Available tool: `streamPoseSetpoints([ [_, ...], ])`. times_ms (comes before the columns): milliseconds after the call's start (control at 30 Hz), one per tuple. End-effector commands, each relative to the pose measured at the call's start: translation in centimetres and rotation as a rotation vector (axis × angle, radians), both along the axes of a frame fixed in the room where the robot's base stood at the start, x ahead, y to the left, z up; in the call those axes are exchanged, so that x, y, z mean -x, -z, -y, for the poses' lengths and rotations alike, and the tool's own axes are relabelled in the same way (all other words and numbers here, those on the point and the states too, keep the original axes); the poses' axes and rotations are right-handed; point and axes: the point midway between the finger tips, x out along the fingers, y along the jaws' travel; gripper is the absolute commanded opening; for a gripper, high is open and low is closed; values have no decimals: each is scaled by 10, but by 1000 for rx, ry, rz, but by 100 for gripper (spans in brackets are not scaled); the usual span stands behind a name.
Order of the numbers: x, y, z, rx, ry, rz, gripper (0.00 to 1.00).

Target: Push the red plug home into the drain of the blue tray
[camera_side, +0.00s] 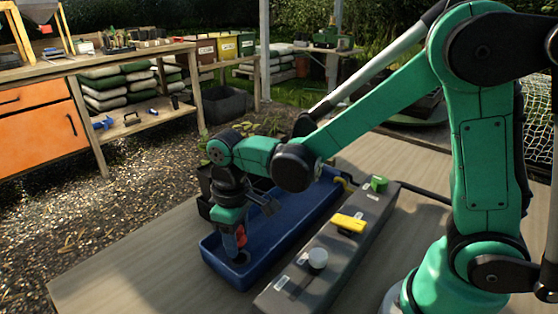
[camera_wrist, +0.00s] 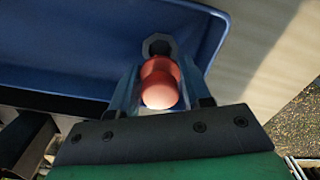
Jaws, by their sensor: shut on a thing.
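The blue tray (camera_side: 215,265) lies on the table, and its wall also shows in the wrist view (camera_wrist: 60,75). My gripper (camera_side: 238,250) points down inside the tray's near end and is shut on the red plug (camera_side: 241,237). In the wrist view the plug (camera_wrist: 160,88) sits upright between the two fingers, its rounded top towards the camera. The drain (camera_wrist: 158,44) shows as a grey ring with a dark middle just beyond the plug. In the side view a dark drain spot (camera_side: 240,258) lies just below the fingers. I cannot tell whether the plug's lower end touches the drain.
A dark planter stands behind the tray's left side. The table's front left is clear.

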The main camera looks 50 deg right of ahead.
Motion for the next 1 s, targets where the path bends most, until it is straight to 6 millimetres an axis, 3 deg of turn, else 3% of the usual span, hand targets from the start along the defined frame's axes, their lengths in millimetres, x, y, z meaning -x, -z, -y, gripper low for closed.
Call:
streamPoseSetpoints([
  [600, 0, 33, 0, 0, 0, 0, 0],
  [1000, -1, 43, 0, 0, 0, 5, 0],
])
